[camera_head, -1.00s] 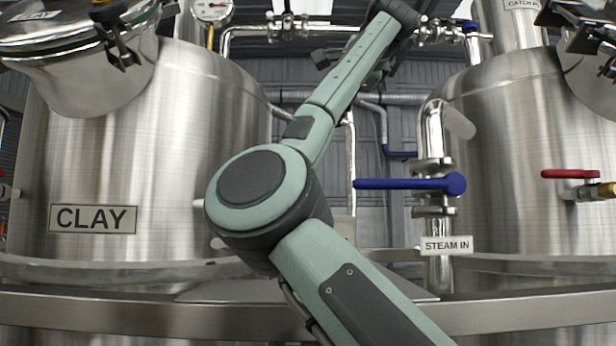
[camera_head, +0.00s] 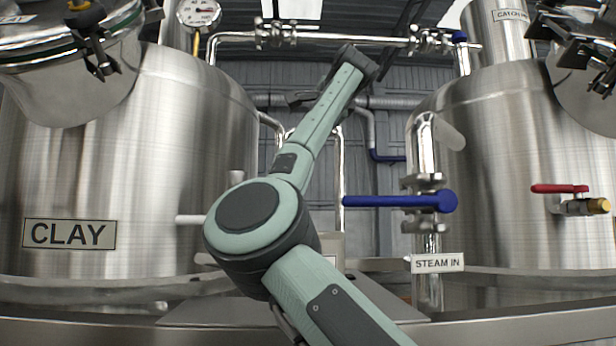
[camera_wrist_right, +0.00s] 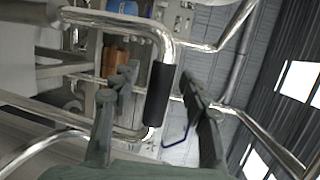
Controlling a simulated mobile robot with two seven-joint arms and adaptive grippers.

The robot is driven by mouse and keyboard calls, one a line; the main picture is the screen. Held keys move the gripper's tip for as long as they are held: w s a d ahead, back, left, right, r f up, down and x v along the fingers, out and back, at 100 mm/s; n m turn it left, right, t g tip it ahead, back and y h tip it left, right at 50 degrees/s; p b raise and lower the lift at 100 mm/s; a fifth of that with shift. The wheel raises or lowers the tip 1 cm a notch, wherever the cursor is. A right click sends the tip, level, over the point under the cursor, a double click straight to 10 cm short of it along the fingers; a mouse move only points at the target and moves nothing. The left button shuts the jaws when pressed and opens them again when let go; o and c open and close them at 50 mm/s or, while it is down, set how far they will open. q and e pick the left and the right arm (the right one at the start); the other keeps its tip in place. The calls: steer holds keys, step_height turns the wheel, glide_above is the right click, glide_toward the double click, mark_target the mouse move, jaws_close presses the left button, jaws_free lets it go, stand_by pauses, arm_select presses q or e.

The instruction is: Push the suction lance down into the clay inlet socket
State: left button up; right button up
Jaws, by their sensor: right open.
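The steel clay tank (camera_head: 150,170), with a CLAY label (camera_head: 70,234), fills the left of the head view. My right arm crosses the middle of that view; its far end is small and dark at the top, and its fingers cannot be made out there. In the right wrist view my right gripper (camera_wrist_right: 158,82) is open. A bent steel tube with a black sleeve (camera_wrist_right: 160,94) shows in the gap between its fingers, apparently not clamped. I cannot tell whether this tube is the suction lance. The clay inlet socket cannot be made out. My left gripper is not in view.
A second steel tank (camera_head: 490,170) stands at the right. A red-handled valve (camera_head: 562,188) sticks out from the right tank.

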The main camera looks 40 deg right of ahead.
jaws_close()
stand_by(0.4)
steer(key=shift+r, duration=0.2)
